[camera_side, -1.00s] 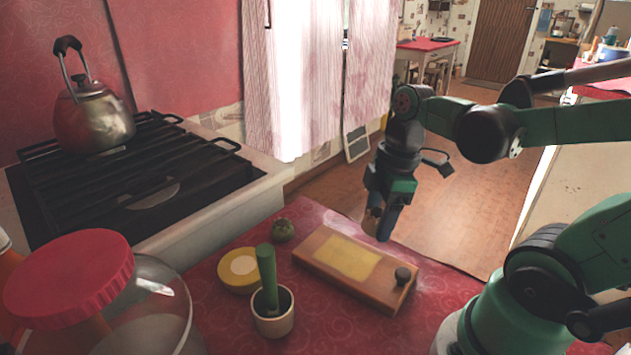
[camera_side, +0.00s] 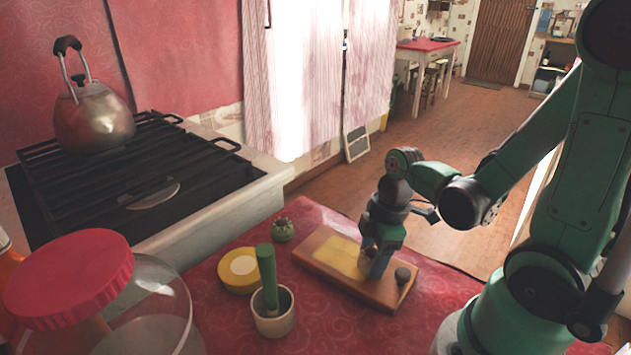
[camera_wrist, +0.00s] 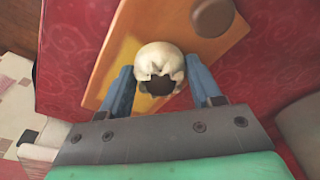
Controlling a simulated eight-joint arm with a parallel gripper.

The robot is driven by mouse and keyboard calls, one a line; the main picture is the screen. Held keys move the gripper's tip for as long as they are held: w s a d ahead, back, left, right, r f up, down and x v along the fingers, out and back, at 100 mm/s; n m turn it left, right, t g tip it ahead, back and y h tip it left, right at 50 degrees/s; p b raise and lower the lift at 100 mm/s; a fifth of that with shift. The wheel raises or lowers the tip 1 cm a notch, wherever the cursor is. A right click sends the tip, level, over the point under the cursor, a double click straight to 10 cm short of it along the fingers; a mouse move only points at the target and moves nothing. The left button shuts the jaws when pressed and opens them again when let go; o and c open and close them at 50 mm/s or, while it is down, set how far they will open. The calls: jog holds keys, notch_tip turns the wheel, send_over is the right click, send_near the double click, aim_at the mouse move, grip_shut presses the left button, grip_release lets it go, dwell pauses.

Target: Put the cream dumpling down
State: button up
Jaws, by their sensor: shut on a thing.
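The cream dumpling (camera_wrist: 158,56), round and pleated with a dark centre, sits between the two blue fingers of my gripper (camera_wrist: 160,72) in the wrist view. My gripper is shut on it. The dumpling is mostly hidden there by the fingers. I cannot tell whether it touches the board.
A dark round knob (camera_side: 402,275) stands at the board's right end, close to my gripper. Left of the board are a small green item (camera_side: 283,230), a yellow round container (camera_side: 239,270) and a cup (camera_side: 273,318) with a green pestle (camera_side: 266,272). Red cloth at the front is clear.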

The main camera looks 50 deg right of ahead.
jog(key=shift+f, duration=0.15)
jog(key=o, duration=0.7)
notch_tip(320, 180, up, 12)
jog(key=s+d, duration=0.1)
jog(key=shift+w+a+f+m+t+h, duration=0.15)
jog(key=shift+w+a+m+t+h, duration=0.1)
jog(key=shift+w+a+m+t, duration=1.1)
jog(key=shift+w+a+f+m+t+h, duration=0.15)
jog(key=shift+w+a+m+t, duration=0.45)
jog(key=shift+m, duration=1.3)
jog(key=shift+w+a+f+m+t+h, duration=0.1)
jog(key=shift+w+a+m+t+h, duration=0.2)
jog(key=shift+w+a+m+t, duration=1.05)
jog(key=shift+s+d+m+g, duration=0.2)
jog(key=shift+d+m+g, duration=0.1)
jog(key=shift+d, duration=0.2)
